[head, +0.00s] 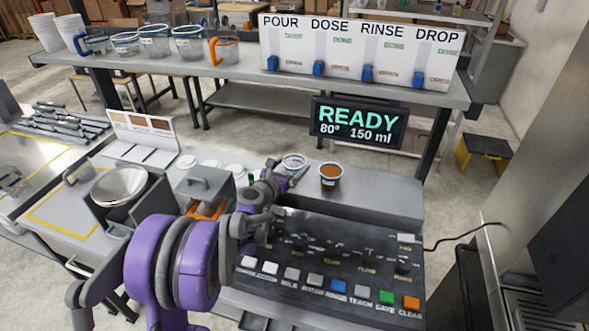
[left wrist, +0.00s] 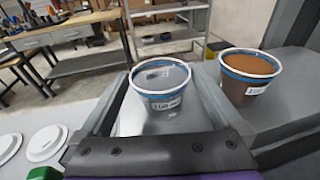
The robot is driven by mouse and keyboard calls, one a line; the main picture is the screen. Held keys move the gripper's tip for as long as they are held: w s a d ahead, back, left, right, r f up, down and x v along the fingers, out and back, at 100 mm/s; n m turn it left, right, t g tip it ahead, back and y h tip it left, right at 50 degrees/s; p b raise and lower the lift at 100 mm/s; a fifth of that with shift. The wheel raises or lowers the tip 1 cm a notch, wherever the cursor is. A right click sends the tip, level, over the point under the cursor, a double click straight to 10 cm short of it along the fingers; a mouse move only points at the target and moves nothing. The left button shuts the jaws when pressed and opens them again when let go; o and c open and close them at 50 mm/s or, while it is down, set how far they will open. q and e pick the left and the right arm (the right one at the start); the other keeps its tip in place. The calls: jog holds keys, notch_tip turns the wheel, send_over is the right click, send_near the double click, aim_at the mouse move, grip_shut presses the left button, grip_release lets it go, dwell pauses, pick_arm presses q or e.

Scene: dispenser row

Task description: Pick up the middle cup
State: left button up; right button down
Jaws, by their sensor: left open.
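A clear empty cup with a blue band and white label (left wrist: 160,92) stands upright on the grey counter; its rim also shows in the head view (head: 294,160). A similar cup filled with brown contents (head: 330,176) stands to its right, also in the left wrist view (left wrist: 247,84). My left gripper (head: 286,171) is open, its fingers pointing at the clear cup. In the left wrist view the clear cup shows between the two fingers; whether they touch it I cannot tell. The gripper hides the cup's lower part in the head view. My right gripper is not in view.
White lids (left wrist: 10,145) and a green item (left wrist: 45,142) lie to the left. A dark button panel (head: 335,262) is in front. The back shelf holds several cups, one with an orange handle (head: 224,50), and a dispenser box (head: 360,52). A READY display (head: 358,122) stands behind the counter.

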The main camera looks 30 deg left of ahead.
pick_arm(q)
jog(key=shift+s, duration=0.2)
jog(key=shift+c, duration=0.4)
jog(key=c, duration=1)
jog(key=shift+o, duration=0.2)
jog(key=shift+r, duration=0.1)
